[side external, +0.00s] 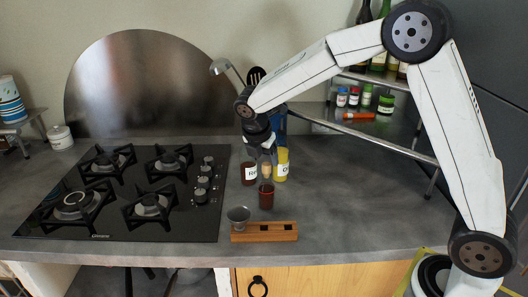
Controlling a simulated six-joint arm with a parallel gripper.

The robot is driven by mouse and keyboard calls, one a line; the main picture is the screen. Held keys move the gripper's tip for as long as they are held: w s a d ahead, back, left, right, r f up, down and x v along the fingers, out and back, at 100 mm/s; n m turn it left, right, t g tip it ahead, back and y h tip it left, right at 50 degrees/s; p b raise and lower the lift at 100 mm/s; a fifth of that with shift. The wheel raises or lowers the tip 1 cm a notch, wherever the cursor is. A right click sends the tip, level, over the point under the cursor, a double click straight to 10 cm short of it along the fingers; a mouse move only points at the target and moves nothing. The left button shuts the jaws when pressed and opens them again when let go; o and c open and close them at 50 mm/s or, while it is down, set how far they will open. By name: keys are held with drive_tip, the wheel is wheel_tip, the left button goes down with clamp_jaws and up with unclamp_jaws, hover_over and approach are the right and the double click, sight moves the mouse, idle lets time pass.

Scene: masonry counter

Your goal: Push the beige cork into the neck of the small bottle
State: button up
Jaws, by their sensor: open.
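The small bottle (266,197) is reddish brown and stands upright on the grey counter, just behind a wooden block. The beige cork (267,172) shows directly above the bottle, at or just over its neck. At this size I cannot tell how far it sits in the neck. My gripper (267,158) points down above the bottle, with its fingers around or just above the cork. It is open. The fingertips are small and partly blend with the jars behind, so contact with the cork cannot be told.
The wooden block (279,236) with dark square holes lies in front, with a metal cup (238,218) at its left end. A brown labelled jar (248,174) and a yellow one (283,168) stand close behind. A gas hob (128,215) is left. Counter to the right is clear.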

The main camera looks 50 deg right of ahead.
drive_tip(key=v, duration=0.5)
idle(0.6)
drive_tip(key=s+f+m+y, duration=0.1)
drive_tip(key=s+f+m, duration=0.2)
drive_tip(key=s+m, duration=0.3)
drive_tip(key=s+f+m+t+y, duration=0.1)
drive_tip(key=s+f+m, duration=0.2)
drive_tip(key=s+m, duration=0.4)
drive_tip(key=s+a+f+m+y, duration=0.1)
drive_tip(key=s+f+m, duration=0.3)
drive_tip(key=s+m, duration=0.2)
drive_tip(key=shift+s+m+t+y, duration=0.3)
drive_tip(key=shift+m+y, duration=0.1)
drive_tip(key=shift+m, duration=0.6)
drive_tip(key=shift+a, duration=0.1)
